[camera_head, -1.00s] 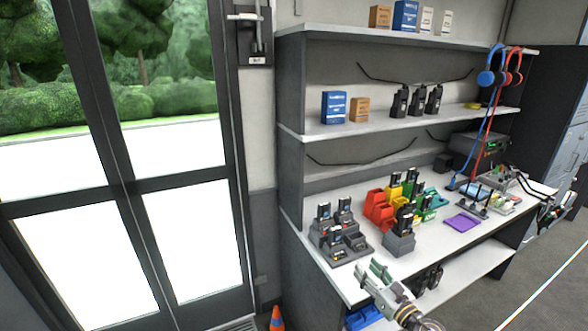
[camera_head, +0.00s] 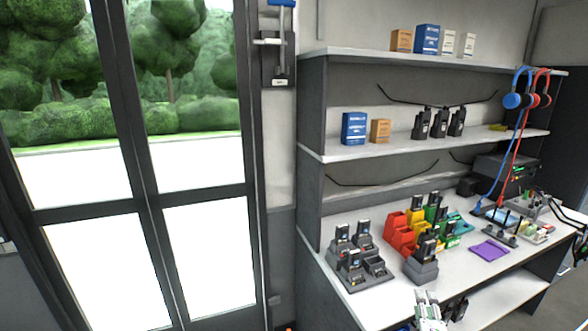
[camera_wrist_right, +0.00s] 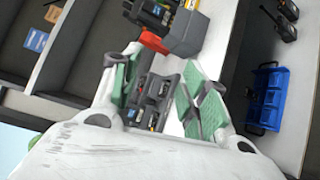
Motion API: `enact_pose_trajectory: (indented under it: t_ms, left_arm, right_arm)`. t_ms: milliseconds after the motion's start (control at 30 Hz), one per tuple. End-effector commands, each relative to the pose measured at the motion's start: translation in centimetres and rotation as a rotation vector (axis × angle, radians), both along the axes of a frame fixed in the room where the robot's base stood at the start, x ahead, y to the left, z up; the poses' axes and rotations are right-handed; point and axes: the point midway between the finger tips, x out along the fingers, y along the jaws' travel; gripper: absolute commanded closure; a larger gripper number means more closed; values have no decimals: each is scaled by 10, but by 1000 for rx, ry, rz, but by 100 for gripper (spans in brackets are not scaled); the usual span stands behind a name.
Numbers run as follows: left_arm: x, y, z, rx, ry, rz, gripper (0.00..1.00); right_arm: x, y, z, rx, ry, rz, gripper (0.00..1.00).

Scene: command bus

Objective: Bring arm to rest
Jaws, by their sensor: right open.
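My right gripper (camera_head: 428,306) shows at the bottom edge of the head view, in front of the workbench's (camera_head: 398,288) front edge. In the right wrist view its two green-padded fingers (camera_wrist_right: 160,95) stand apart with nothing held between them. Behind the gap is the grey charger dock (camera_wrist_right: 172,75), which in the head view (camera_head: 352,272) holds several black radios on the bench, up and to the left of the gripper. My left gripper is not in the head view.
Red, yellow and green bins (camera_head: 408,234) and a purple pad (camera_head: 490,250) are on the bench. Shelves above hold boxes (camera_head: 354,128) and radios (camera_head: 440,122). A blue bin (camera_wrist_right: 266,98) shows on the lower level. Glass doors (camera_head: 130,200) are at left.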

Motion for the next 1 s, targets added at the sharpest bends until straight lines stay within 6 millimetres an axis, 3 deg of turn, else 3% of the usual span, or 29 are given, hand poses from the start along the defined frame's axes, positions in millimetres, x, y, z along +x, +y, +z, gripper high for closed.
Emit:
enact_pose_trajectory:
  t_ms: [233,467,733,1000]
  left_arm:
    - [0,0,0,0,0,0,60]
    - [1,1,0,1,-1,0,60]
    - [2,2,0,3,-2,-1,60]
    - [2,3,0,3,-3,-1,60]
  right_arm:
    - [-29,-1,-31,365,78,-141,56]
    - [-62,13,-63,682,178,-277,56]
    - [-110,47,-98,1012,335,-449,56]
    - [-159,87,-117,1248,503,-606,56]
